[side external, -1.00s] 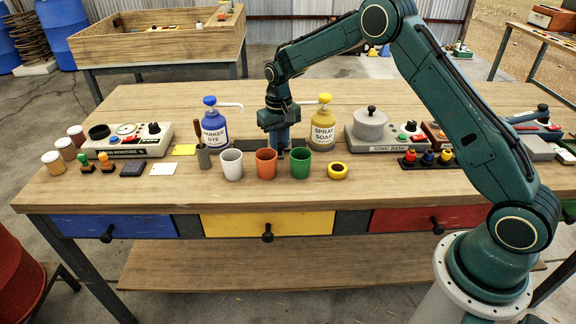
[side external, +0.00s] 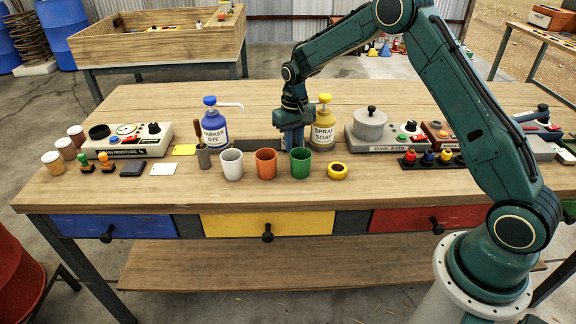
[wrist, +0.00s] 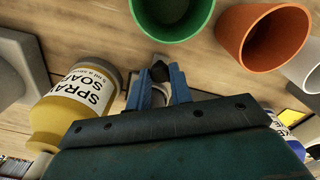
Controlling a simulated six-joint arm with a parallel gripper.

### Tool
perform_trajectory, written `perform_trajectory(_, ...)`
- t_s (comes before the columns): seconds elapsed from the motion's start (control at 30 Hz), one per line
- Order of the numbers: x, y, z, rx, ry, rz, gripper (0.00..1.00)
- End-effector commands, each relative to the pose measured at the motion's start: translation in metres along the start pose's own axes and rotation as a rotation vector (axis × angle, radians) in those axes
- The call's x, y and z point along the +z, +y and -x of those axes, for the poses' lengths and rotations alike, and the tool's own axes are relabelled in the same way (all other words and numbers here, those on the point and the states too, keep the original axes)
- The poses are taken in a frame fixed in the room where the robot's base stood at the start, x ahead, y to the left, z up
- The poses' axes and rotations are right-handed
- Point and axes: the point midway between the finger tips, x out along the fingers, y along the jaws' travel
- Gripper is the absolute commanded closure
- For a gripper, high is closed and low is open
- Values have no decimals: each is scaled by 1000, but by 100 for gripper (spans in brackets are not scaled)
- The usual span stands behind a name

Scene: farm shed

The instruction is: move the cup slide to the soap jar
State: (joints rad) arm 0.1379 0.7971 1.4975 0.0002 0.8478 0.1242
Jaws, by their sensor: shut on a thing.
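The soap jar (side external: 323,132), yellow with a "SPRAY SOAP" label and pump top, stands upright on the bench. My gripper (side external: 293,141) is low just left of it, behind the green cup. In the wrist view the soap jar (wrist: 62,105) is at the left, close beside my blue fingers (wrist: 158,92). They are shut on a small grey piece (wrist: 158,97), which looks like part of the cup slide; the fingers hide most of it. A dark strip, perhaps its track, shows left of my gripper in the side view.
White (side external: 231,164), orange (side external: 265,163) and green (side external: 300,162) cups stand in front of my gripper. The blue marker dye jar (side external: 214,130) is to the left. A sonic bath (side external: 370,128) stands right of the soap jar. The bench behind is clear.

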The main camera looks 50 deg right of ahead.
Motion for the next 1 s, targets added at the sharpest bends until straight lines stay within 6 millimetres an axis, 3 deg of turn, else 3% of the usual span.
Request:
perform_trajectory(0.57, 0, 1, 1, 0, 2, 0, 91)
perform_trajectory(0.6, 0, 1, 1, 0, 2, 0, 71)
perform_trajectory(0.9, 0, 1, 0, 0, 1, 0, 12)
perform_trajectory(1.0, 0, 1, 0, 0, 1, 1, 9)
